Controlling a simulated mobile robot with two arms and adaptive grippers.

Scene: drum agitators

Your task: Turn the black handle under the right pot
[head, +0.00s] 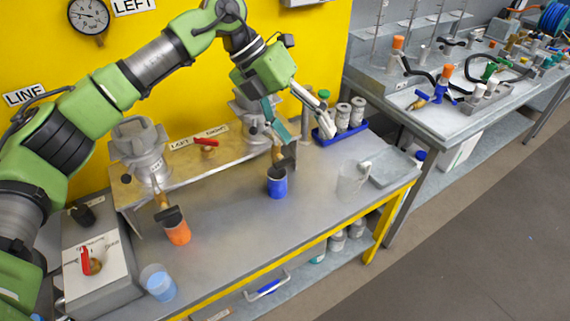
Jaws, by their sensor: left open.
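The right pot (243,109) is a grey metal vessel on the raised shelf, partly hidden behind my left gripper. Its black handle (286,160) sits at the outlet below it, just above a blue cup (277,184). My left gripper (306,123) is open and empty, with its fingers spread above and to the right of the handle. One finger overlaps the outlet area in the picture; I cannot tell whether it touches. The left pot (142,148) has its own black handle (168,215) over an orange cup (178,232). My right gripper is out of view.
A blue tray (326,139) with white-grey jars stands behind right of the outlet. A clear beaker (351,183) stands at the right, a light blue cup (158,284) at the front left. The front middle of the bench (240,230) is clear.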

